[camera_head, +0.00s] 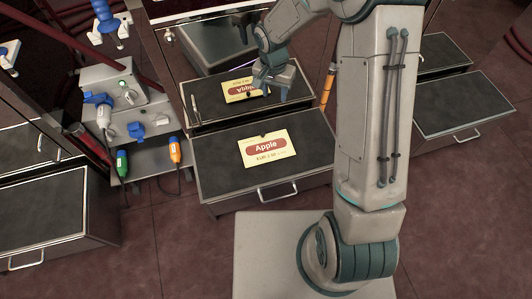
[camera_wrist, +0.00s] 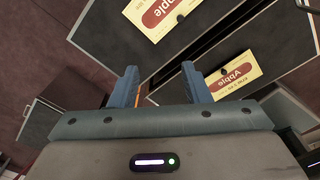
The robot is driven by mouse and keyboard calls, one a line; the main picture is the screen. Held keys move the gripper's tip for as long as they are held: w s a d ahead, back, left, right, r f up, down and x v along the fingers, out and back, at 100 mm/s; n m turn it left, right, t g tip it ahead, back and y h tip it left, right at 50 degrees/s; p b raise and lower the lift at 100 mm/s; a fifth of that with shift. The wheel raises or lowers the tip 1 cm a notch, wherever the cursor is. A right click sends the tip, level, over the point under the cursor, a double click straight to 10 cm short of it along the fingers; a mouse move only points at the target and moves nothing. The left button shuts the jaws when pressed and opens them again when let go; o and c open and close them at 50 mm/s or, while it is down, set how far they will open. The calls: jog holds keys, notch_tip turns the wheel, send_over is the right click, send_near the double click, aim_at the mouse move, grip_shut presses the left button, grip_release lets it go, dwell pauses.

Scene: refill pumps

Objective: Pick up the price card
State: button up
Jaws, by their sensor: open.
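A yellow Apple price card (camera_head: 267,149) with a red oval lies on the dark top of a pulled-out drawer in the head view. A second, flipped Apple card (camera_head: 236,96) shows above it on a dark panel; it may be a reflection, I cannot tell. My gripper (camera_head: 272,88) is in front of that panel, beside the flipped card. In the wrist view my gripper (camera_wrist: 160,74) is open, with nothing between its fingers. One card (camera_wrist: 148,24) is cut off by the top edge there, and another (camera_wrist: 236,77) shows right of the fingers. Neither card is held.
The drawer (camera_head: 225,180) has a silver handle at its front. A grey box with nozzles (camera_head: 112,90) stands to the left, with green and orange handles (camera_head: 175,150) below it. Another drawer (camera_head: 465,105) stands open at the right. The red floor in front is partly clear.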

jog(key=m+b, duration=0.1)
jog(key=b, duration=0.2)
send_over(262, 134)
notch_tip(262, 134, down, 12)
jog(key=shift+g+y, duration=0.3)
jog(key=f+b, duration=0.1)
jog(key=f, duration=0.1)
jog(key=f+b, duration=0.1)
jog(key=f, duration=0.2)
jog(key=f+b, duration=0.1)
jog(key=f, duration=0.1)
jog(key=shift+s+f, duration=0.35)
jog(key=shift+s, duration=0.05)
jog(key=f+b, duration=0.1)
jog(key=f, duration=0.1)
jog(key=f+b, duration=0.1)
jog(key=f, duration=0.1)
jog(key=f+b, duration=0.1)
jog(key=f, duration=0.1)
jog(key=shift+w+f, duration=0.2)
jog(key=shift+w, duration=0.15)
jog(key=shift+c, duration=0.3)
jog(key=c, duration=0.8)
